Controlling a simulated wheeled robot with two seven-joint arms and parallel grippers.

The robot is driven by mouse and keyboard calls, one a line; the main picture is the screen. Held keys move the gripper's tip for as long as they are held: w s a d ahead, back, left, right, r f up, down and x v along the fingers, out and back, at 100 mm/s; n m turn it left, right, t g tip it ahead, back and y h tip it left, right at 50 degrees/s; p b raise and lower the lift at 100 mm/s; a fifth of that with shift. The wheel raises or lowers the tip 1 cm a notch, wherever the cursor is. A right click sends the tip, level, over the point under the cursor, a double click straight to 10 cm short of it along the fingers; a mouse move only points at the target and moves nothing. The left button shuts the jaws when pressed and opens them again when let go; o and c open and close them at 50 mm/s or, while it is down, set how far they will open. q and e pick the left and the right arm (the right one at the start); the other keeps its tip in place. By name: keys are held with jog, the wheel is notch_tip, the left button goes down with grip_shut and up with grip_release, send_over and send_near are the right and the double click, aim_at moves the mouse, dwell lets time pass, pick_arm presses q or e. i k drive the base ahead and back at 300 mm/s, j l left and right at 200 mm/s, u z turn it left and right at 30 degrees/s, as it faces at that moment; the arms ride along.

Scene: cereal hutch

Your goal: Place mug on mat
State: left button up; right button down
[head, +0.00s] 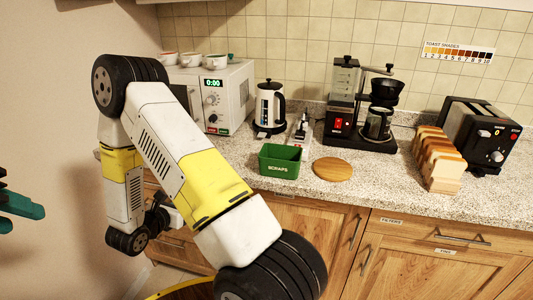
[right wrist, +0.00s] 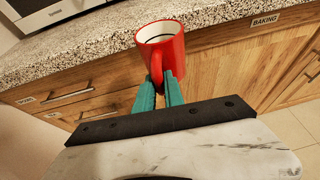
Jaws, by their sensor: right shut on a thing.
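The red mug (right wrist: 166,50) with a pale inside shows in the right wrist view, roughly upright, its rim at the top. My right gripper (right wrist: 160,88) is shut on its near side; the fingers hide part of it, and I cannot tell exactly how they grip it. The mug and right gripper are not visible in the head view. A round tan mat (head: 333,169) lies flat and bare on the counter, right of the green scraps bin. My left gripper (head: 18,203) is at the left edge of the head view, partly cut off, its teal fingers apart and empty, far from the mat.
The green bin (head: 280,160) stands just left of the mat. Behind are a kettle (head: 269,106) and a coffee maker (head: 377,122). Bread slices (head: 438,160) and a toaster (head: 482,135) are right. Cups stand on the microwave (head: 215,93). Counter around the mat's front is clear.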

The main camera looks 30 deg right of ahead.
aim_at(333, 170)
jog(key=k+l, duration=0.6)
jog(key=k+l+u, duration=0.1)
jog(key=k+l, duration=0.5)
jog(key=l, duration=0.25)
